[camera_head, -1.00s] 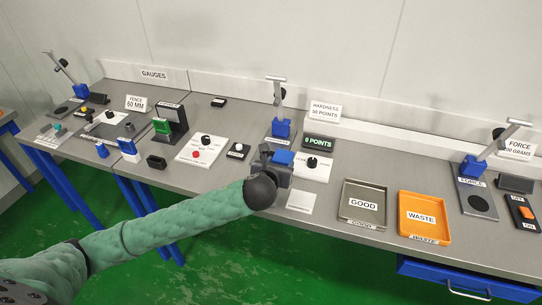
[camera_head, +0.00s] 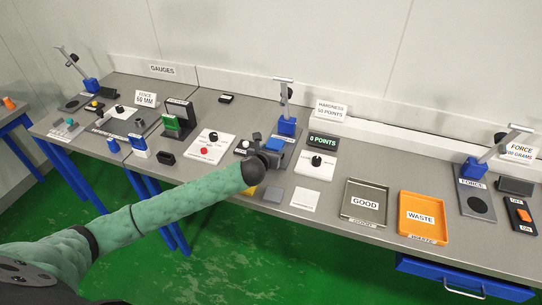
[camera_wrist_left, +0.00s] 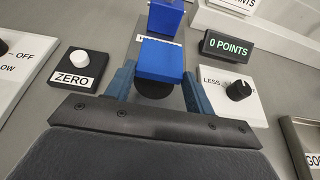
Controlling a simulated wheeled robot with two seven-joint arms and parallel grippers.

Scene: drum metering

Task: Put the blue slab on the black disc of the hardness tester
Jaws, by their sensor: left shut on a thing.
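The blue slab (camera_wrist_left: 162,60) is between the two blue fingers of my left gripper (camera_wrist_left: 160,85) in the left wrist view. It also shows in the head view (camera_head: 275,144) at the arm's tip. My left gripper (camera_head: 272,149) is shut on it, at the hardness tester (camera_head: 287,126). The black disc (camera_wrist_left: 155,90) shows partly below the slab's near edge in the wrist view; the slab covers the rest. I cannot tell the gap between slab and disc. My right gripper is not in view.
The tester's blue head (camera_wrist_left: 166,16) stands just beyond the slab. The ZERO button box (camera_wrist_left: 78,70) is to the left, and the 0 POINTS display (camera_wrist_left: 228,46) and knob panel (camera_wrist_left: 236,95) to the right. Grey (camera_head: 271,195) and white (camera_head: 305,199) squares lie near the front edge.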

